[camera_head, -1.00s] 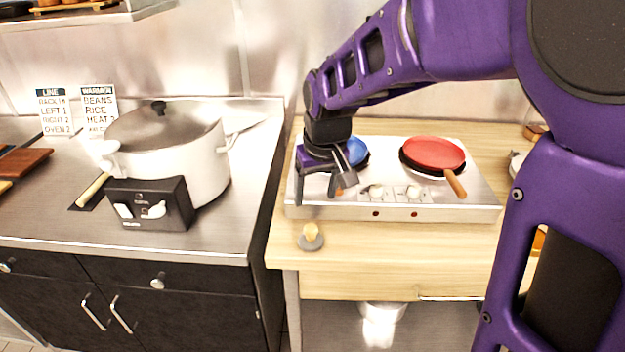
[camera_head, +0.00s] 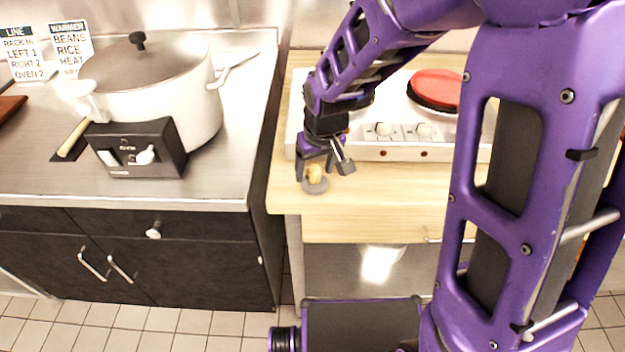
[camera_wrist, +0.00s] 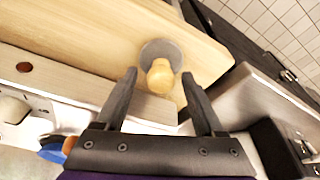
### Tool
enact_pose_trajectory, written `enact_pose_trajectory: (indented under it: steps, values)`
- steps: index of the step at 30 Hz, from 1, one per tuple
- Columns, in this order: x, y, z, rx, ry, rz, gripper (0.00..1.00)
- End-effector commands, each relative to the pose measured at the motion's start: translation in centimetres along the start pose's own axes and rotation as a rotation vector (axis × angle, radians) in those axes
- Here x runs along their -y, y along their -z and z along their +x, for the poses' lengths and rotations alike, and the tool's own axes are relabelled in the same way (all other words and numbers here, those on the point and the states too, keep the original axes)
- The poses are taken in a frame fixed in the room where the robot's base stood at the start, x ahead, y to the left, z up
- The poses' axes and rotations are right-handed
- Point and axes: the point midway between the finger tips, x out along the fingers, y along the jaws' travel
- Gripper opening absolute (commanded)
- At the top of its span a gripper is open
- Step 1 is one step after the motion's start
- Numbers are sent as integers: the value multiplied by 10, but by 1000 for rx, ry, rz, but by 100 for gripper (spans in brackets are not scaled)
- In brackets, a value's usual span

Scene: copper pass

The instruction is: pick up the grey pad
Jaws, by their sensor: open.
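The grey pad (camera_head: 314,187) is a small round disc with a pale yellow wooden knob (camera_head: 315,173) on top. It lies on the light wooden counter near its front left corner. My gripper (camera_head: 322,172) is just above and around the knob in the head view, fingers pointing down. In the wrist view the pad (camera_wrist: 165,46) and its knob (camera_wrist: 159,74) sit just beyond and between the two open fingertips (camera_wrist: 160,74). The fingers look apart from the knob, and nothing is held.
A hot plate unit (camera_head: 400,150) with a red pan (camera_head: 437,88) stands behind on the wooden counter (camera_head: 390,210). A large white pot (camera_head: 205,110) stands on the steel counter to the left, across a narrow gap. Bare wood lies to the pad's right.

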Motion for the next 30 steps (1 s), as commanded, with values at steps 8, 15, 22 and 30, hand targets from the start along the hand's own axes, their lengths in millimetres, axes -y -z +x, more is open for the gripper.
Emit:
enact_pose_trajectory:
  steps: [8, 15, 22, 30]
  values:
    - [0, -1, 2, -1, 0, 0, 65]
    - [0, -1, 2, -1, 0, 0, 22]
    - [0, -1, 2, -1, 0, 0, 0]
    - [0, 1, -3, -2, 0, 0, 0]
